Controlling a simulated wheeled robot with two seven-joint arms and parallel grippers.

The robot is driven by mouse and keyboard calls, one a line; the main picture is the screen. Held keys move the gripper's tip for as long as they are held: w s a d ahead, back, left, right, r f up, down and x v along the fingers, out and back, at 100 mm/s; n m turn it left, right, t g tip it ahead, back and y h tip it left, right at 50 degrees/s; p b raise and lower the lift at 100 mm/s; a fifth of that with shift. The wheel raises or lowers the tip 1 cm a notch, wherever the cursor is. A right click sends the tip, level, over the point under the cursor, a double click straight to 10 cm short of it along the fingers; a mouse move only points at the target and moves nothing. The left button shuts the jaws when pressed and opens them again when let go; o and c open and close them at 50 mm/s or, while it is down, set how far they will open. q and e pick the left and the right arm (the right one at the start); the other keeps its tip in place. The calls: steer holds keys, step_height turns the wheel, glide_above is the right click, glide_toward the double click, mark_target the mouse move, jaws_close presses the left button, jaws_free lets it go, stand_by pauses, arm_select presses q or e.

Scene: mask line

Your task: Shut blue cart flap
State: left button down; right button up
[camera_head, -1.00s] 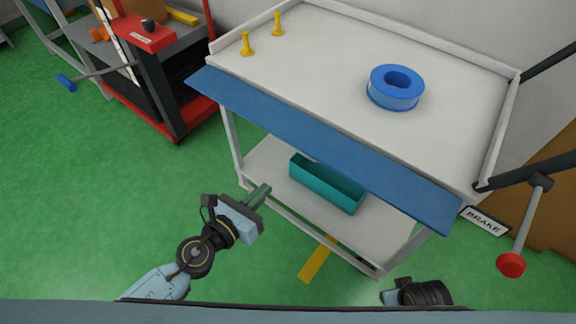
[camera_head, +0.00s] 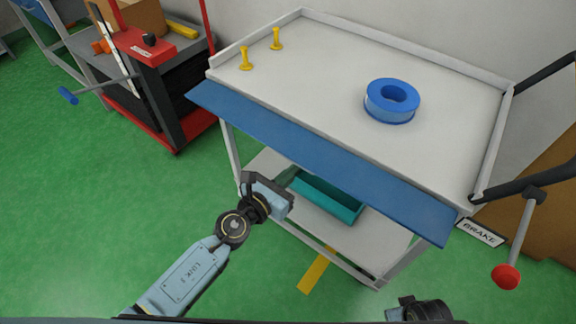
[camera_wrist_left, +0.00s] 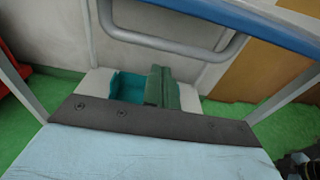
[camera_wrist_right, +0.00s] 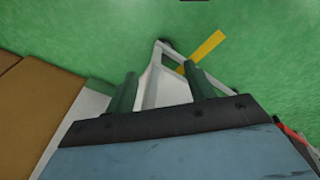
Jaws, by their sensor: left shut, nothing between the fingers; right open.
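The blue flap (camera_head: 310,157) runs along the near side of the white cart's top (camera_head: 310,75). It sticks outward from the edge, below the top's level. The flap also shows at the upper right of the left wrist view (camera_wrist_left: 255,22). My left gripper (camera_head: 287,178) is shut and empty, with its fingertips at or just under the flap's lower edge. In the left wrist view its green fingers (camera_wrist_left: 162,88) are together in front of the teal bin. My right gripper (camera_wrist_right: 162,92) is open and empty, with the cart frame beyond its fingers. Its fingers are hidden in the head view.
A blue tape roll (camera_head: 392,100) and two yellow pegs (camera_head: 246,60) stand on the cart top. A teal bin (camera_head: 330,198) sits on the lower shelf. A red-knobbed brake lever (camera_head: 506,276) is at the right. A red cart (camera_head: 160,60) stands at the left.

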steer(key=shift+s+d+f+p, duration=0.15)
steer(key=shift+s+f+p, duration=0.2)
steer(key=shift+s+f, duration=0.55)
steer(key=shift+s+d+f+p, duration=0.15)
steer(key=shift+s+f+p, duration=0.2)
steer(key=shift+s+f, duration=0.5)
steer(key=shift+w+f, duration=0.15)
steer(key=shift+w, duration=0.05)
